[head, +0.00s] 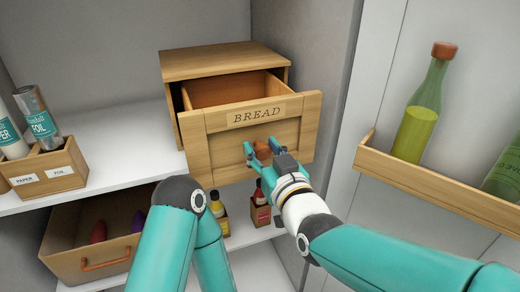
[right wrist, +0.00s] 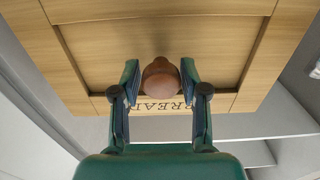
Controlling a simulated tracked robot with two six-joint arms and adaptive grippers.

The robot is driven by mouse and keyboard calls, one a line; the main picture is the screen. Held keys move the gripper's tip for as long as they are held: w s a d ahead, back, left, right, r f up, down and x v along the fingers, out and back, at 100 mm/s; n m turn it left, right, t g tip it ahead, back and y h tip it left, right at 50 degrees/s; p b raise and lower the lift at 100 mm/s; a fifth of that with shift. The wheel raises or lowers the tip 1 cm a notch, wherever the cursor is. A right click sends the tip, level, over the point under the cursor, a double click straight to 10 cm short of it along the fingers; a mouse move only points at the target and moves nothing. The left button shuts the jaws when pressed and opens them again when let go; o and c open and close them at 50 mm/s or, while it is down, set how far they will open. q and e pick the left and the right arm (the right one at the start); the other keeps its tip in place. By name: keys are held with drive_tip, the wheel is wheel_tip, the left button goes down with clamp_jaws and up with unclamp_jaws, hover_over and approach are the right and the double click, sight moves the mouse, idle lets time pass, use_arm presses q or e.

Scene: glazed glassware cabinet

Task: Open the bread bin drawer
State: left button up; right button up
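The wooden bread bin (head: 215,62) stands on the white shelf in the head view. Its drawer (head: 225,157), labelled BREAD, is pulled out, and its inside shows above the front panel. A round brown knob (head: 262,151) sits on the drawer front; it also shows in the right wrist view (right wrist: 160,78). My right gripper (head: 265,150) has its fingers on both sides of the knob and appears shut on it; the fingers also show in the right wrist view (right wrist: 160,84). My left arm is bent at the lower middle; its gripper is out of view.
A wooden holder (head: 60,168) with paper and foil rolls stands on the shelf at left. Below are an open bin (head: 85,262) with an orange handle and small bottles (head: 217,205). At right, a door rack (head: 430,188) holds a green bottle (head: 420,115).

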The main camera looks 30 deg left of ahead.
drive_tip(key=shift+o, duration=0.9)
drive_tip(key=v, duration=1.2)
drive_tip(key=shift+f, duration=0.1)
